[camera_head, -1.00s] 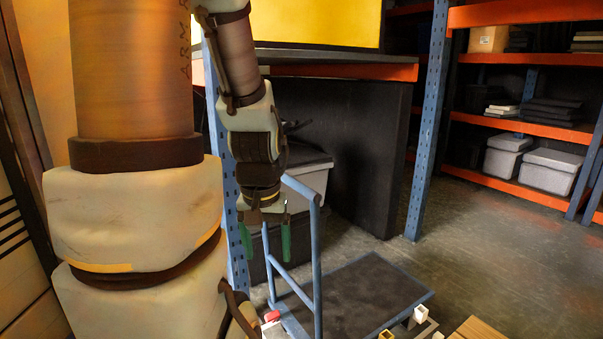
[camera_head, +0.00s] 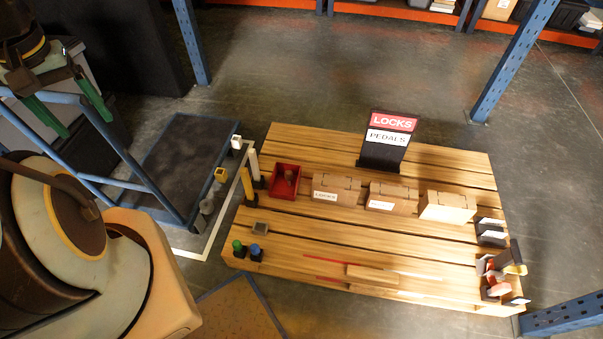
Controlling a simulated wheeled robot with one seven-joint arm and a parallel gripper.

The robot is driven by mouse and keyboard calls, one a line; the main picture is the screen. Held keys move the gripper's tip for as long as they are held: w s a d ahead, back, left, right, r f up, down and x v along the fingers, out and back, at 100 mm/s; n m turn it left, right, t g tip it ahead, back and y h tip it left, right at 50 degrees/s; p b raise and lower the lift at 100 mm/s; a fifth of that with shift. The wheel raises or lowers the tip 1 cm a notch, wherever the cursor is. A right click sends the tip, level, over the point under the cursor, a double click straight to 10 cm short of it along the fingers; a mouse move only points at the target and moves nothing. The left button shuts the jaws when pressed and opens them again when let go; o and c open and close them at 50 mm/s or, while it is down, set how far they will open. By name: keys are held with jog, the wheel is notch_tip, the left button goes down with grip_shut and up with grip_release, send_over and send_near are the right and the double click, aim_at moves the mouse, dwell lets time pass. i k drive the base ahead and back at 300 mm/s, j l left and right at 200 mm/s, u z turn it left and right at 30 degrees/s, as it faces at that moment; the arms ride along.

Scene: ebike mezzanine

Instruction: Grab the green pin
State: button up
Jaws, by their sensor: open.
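The green pin (camera_head: 238,246) is a small green-topped piece with a dark lower part, standing near the front left corner of the wooden pallet (camera_head: 290,238). A similar blue-topped pin (camera_head: 256,251) stands just right of it. My gripper (camera_head: 88,127), with two green fingers, is at the upper left, above and beside the blue cart. Its fingers are spread and nothing is between them. It is well apart from the green pin.
A blue-framed cart (camera_head: 190,150) stands left of the pallet. A red bin (camera_head: 284,181), several cardboard boxes (camera_head: 335,190) and a LOCKS/PEDALS sign (camera_head: 387,140) are on the pallet. A wooden block (camera_head: 372,275) lies at its front. Blue rack posts (camera_head: 515,60) stand around. Floor behind is clear.

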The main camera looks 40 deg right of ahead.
aim_at(236, 245)
jog(key=z, duration=1.05)
jog(key=k+j, duration=0.1)
jog(key=k, duration=0.2)
